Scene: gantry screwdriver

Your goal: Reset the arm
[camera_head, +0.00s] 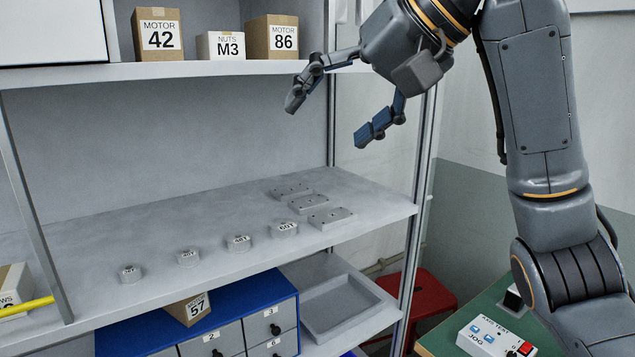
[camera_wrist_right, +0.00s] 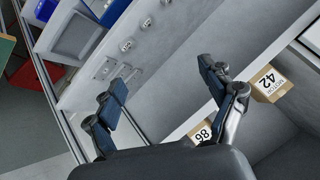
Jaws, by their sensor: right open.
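My right gripper (camera_head: 338,112) is raised in front of the shelving unit at the upper right, its two fingers spread apart and empty. It also shows open in the right wrist view (camera_wrist_right: 165,92), with nothing between the fingers. My right arm comes down along the right side of the head view. My left gripper is not in view.
The middle shelf (camera_head: 130,225) carries several small round labelled pieces and flat grey blocks (camera_head: 330,218). Boxes, such as MOTOR 86 (camera_head: 270,37), stand on the upper shelf. Below are blue drawers (camera_head: 262,292), a grey tray (camera_head: 340,308), a red stool (camera_head: 425,293) and a jog box (camera_head: 492,338).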

